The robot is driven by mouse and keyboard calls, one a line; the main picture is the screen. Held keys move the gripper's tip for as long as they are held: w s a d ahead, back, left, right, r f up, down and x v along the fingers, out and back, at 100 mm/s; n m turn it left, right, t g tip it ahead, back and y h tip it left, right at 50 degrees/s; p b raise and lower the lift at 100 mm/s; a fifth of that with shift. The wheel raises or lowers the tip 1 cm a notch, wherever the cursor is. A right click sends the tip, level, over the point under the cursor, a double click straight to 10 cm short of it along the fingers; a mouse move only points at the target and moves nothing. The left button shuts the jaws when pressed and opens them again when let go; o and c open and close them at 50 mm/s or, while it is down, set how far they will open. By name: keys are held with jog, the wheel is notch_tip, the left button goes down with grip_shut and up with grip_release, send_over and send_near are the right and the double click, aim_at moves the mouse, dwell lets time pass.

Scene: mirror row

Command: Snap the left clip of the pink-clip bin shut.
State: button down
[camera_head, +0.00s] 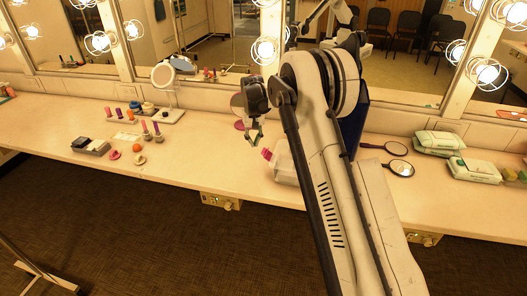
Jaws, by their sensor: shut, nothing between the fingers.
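The pale bin (284,170) stands on the counter in the middle, mostly hidden behind my arm. A pink clip (267,154) sticks out at its upper left side. Whether this clip is up or snapped down is too small to tell. The bin's right side and any clip there are hidden. My gripper (254,142) points down just above and left of the pink clip in the picture. It is shut and empty. It looks apart from the clip, but the depth between them is hard to judge.
A dark blue upright panel (354,122) shows behind my arm. Hand mirrors (399,168) and pale green packs (439,143) lie to the right. A round mirror (164,76), lipsticks (157,130) and a dark case (91,146) stand to the left. The counter (205,150) left of the bin is clear.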

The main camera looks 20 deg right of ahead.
jog(key=shift+f, duration=0.1)
dwell(0.5)
notch_tip(320, 180, down, 3)
jog(key=b, duration=0.2)
jog(key=shift+f+b, duration=0.15)
jog(key=shift+b, duration=0.25)
jog(key=shift+s+d, duration=0.1)
jog(key=shift+s+d+r+b, duration=0.1)
jog(key=shift+s+d+r, duration=0.3)
jog(key=shift+s+d, duration=0.55)
jog(key=shift+s+d+r+b, duration=0.15)
jog(key=shift+s+d+r, duration=0.3)
jog(key=shift+d, duration=0.95)
jog(key=shift+s+d+r+b, duration=0.1)
jog(key=shift+s+d+r, duration=0.2)
jog(key=shift+s+d, duration=0.7)
jog(key=shift+w+d, duration=0.2)
jog(key=shift+w, duration=0.05)
jog(key=shift+w+a+r+p, duration=0.15)
jog(key=shift+r+p, duration=0.2)
jog(key=shift+r, duration=0.6)
jog(key=shift+w+a+r+p, duration=0.15)
jog(key=shift+r+p, duration=0.2)
jog(key=shift+r, duration=0.6)
jog(key=shift+a+r+p, duration=0.15)
jog(key=shift+r+p, duration=0.2)
jog(key=shift+r, duration=0.6)
